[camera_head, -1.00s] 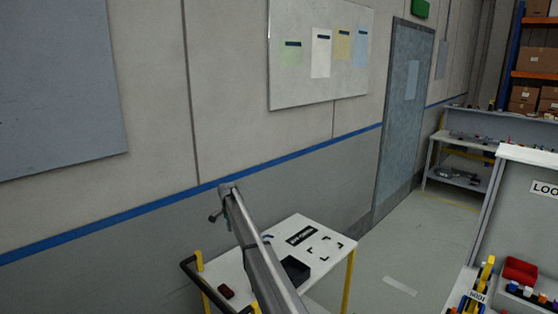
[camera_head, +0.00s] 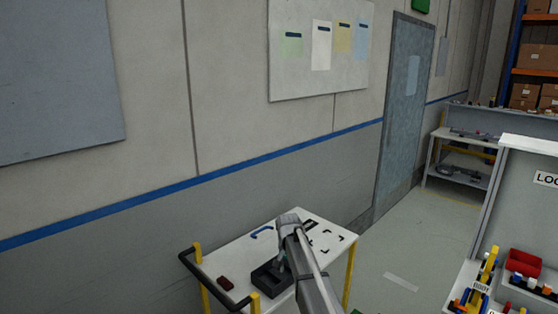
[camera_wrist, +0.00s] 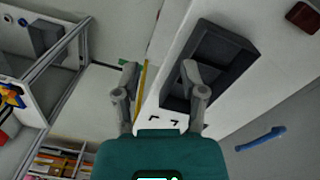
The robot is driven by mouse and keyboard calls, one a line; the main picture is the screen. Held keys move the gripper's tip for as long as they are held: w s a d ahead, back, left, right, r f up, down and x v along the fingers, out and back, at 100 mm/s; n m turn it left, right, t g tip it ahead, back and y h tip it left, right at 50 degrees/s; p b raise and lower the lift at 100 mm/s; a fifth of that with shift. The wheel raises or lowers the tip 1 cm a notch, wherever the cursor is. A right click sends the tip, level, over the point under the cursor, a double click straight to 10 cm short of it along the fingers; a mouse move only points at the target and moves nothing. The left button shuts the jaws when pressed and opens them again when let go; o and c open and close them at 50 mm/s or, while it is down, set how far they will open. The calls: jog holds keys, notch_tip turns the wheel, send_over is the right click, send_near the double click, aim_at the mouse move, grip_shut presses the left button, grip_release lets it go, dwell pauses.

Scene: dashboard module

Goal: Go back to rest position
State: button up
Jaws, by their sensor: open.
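My gripper (camera_wrist: 160,85) is open in the wrist view, with its two grey fingers spread and nothing between them. In the head view my arm comes up from the bottom edge and bends down over a white-topped cart (camera_head: 318,222). The gripper end is small and partly hidden there, close to a black tray (camera_head: 262,290) on the cart. In the wrist view the tray (camera_wrist: 238,48) lies beside and behind the right finger, which overlaps it. I cannot tell whether they touch.
A dark red object (camera_head: 225,283) and a blue curved piece (camera_head: 262,232) lie on the cart. The cart has a black handle (camera_head: 186,262) and yellow posts. A workstation with a red bin (camera_head: 525,262) stands at the right. Floor is clear between them.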

jog(key=s+d+f+n+b, duration=0.1)
jog(key=s+d, duration=0.3)
jog(key=s, duration=0.5)
jog(key=s+d+f+n+b, duration=0.2)
jog(key=s+d, duration=0.3)
jog(key=s, duration=0.4)
jog(key=s+d+f+n+b, duration=0.1)
jog(key=s+d, duration=0.3)
jog(key=s, duration=0.6)
jog(key=shift+d+f, duration=0.35)
jog(key=shift+f, duration=0.05)
